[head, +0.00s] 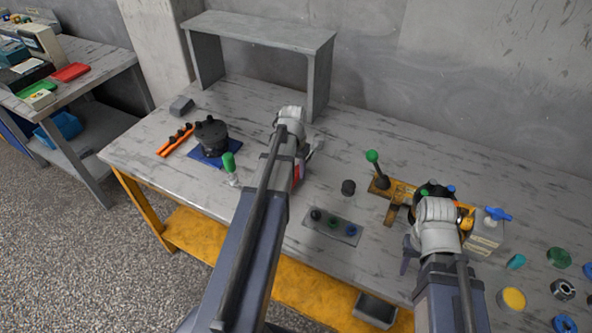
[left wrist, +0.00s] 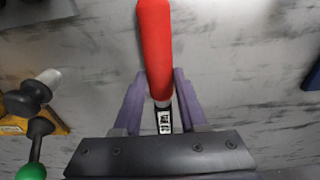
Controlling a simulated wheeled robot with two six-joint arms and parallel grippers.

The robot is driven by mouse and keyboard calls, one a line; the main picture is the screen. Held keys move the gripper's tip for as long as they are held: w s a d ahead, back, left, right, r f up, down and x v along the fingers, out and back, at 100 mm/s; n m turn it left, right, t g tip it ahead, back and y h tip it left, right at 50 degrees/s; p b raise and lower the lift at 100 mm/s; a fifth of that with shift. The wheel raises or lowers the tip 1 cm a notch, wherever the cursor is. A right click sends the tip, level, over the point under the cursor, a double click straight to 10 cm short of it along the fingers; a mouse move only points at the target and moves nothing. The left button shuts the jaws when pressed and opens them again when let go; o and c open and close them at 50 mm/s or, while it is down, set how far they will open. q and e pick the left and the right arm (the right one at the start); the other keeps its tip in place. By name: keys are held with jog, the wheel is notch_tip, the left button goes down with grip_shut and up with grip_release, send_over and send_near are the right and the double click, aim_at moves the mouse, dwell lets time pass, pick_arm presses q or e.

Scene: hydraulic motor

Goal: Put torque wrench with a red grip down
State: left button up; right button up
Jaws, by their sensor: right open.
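The torque wrench shows its red grip in the left wrist view (left wrist: 157,45), running up from between the fingers of my left gripper (left wrist: 160,85). The fingers sit close on both sides of it, and I read them as shut on it. In the head view my left gripper (head: 300,160) is over the middle of the workbench, with a bit of red (head: 297,174) beside it; my arm hides most of the wrench. I cannot tell whether the wrench touches the bench. My right gripper (head: 408,250) is open, in front of the yellow fixture (head: 402,191).
A black motor part (head: 211,137) stands on a blue mat at left, near an orange rack (head: 168,146). A green-handled tool (head: 229,163) stands beside my left arm. A grey plate (head: 331,227) with several knobs lies in front. A shelf (head: 260,29) stands behind. Several round parts lie at right.

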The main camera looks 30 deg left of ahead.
pick_arm(q)
jog(key=o, duration=0.4)
jog(key=shift+r, duration=0.15)
pick_arm(e)
jog(key=shift+r, duration=0.2)
pick_arm(q)
jog(key=r+p, duration=0.8)
jog(key=s+r+p, duration=0.1)
jog(key=r+p, duration=0.3)
pick_arm(e)
notch_tip(320, 180, up, 12)
pick_arm(q)
jog(key=s+d+m, duration=0.1)
jog(key=s+d, duration=0.3)
jog(key=d, duration=0.6)
jog(key=s+d+m, duration=0.2)
jog(key=s+d, duration=0.3)
jog(key=d, duration=0.5)
jog(key=s+d+m+g+y, duration=0.1)
jog(key=s+d, duration=0.3)
jog(key=d, duration=0.6)
jog(key=shift+s, duration=0.15)
